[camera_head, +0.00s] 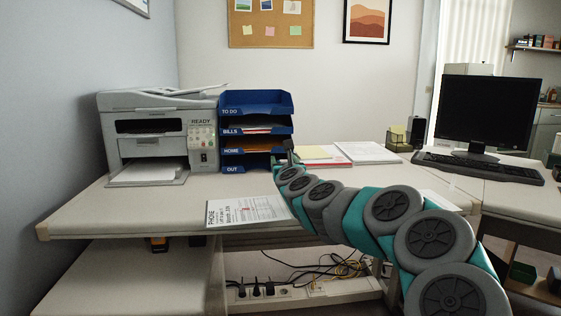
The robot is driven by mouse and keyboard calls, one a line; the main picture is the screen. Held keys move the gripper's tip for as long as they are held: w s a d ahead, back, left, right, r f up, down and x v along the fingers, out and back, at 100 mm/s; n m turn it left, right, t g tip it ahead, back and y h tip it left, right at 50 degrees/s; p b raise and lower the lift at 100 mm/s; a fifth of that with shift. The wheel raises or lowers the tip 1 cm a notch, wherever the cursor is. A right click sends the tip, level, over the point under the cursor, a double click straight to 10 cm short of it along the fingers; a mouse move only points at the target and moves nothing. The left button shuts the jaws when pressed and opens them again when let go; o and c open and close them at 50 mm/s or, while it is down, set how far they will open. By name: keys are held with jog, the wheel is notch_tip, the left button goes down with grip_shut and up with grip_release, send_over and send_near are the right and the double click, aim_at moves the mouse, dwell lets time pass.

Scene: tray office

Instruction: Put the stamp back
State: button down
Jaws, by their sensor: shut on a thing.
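My arm reaches in from the lower right across the desk. My gripper (284,162) is at its far end, small in the picture, in front of the right edge of the blue tray stack (258,104). It is shut on the stamp (288,145), of which only a small dark part shows above the arm. The fingers are mostly hidden by my own arm. I cannot tell whether the stamp touches the trays or the desk.
A grey printer (155,135) stands left of the trays. Papers (365,153) lie to the right of the trays, with a note holder (397,140), dark speaker (417,131), keyboard (477,167) and monitor (485,112) further right. The desk (130,212) is clear at front left.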

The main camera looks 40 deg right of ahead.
jog(key=s+d+r+v, duration=0.1)
jog(key=d+v, duration=0.1)
jog(key=v, duration=1)
jog(key=shift+d+b, duration=0.2)
jog(key=shift+b, duration=0.1)
jog(key=shift+s, duration=0.2)
